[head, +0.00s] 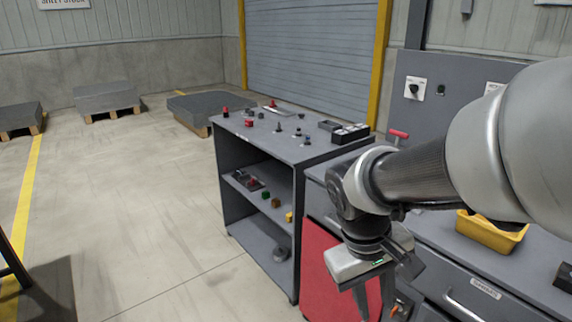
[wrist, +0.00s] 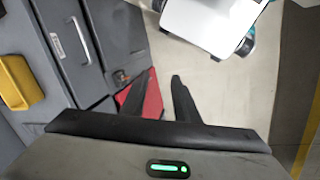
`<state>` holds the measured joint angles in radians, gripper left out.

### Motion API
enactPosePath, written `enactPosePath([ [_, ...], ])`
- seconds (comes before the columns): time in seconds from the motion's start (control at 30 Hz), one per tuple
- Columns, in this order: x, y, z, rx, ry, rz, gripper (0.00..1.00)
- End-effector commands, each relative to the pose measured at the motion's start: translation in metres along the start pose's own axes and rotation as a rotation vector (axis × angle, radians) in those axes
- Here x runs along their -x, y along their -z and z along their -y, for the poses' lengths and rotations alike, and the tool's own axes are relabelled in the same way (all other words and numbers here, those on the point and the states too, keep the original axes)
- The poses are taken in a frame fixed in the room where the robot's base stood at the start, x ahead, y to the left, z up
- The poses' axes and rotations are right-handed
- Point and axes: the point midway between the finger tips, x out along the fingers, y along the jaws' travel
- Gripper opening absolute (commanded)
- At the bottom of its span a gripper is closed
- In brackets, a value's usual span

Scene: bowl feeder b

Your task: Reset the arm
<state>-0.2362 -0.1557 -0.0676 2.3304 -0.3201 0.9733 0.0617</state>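My gripper (head: 375,306) hangs low at the end of my arm, in front of the red panel (head: 326,268) of the workbench in the head view. Its fingers point down. In the wrist view my gripper (wrist: 162,85) shows two dark fingers standing apart with nothing between them. Behind them are the floor and part of the red panel (wrist: 124,96). My arm comes in from the right of the head view and covers part of the bench.
A grey shelf table (head: 262,150) with several small parts stands left of the bench. A yellow bin (head: 487,236) sits on the bench top, and also shows in the wrist view (wrist: 16,82). Low pallets (head: 107,97) stand at the back. The left floor is mostly clear.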

Motion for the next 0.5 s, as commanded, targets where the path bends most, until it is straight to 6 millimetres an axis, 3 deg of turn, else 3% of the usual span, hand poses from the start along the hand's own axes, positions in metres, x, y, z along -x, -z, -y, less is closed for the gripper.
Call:
enactPosePath([
  [0.03, 0.016, -0.007, -0.002, -0.058, 0.031, -0.068, 0.28],
  [0.2, 0.051, -0.023, -0.001, -0.187, 0.105, -0.228, 0.28],
  [0.5, 0.090, -0.042, 0.003, -0.328, 0.167, -0.435, 0.28],
])
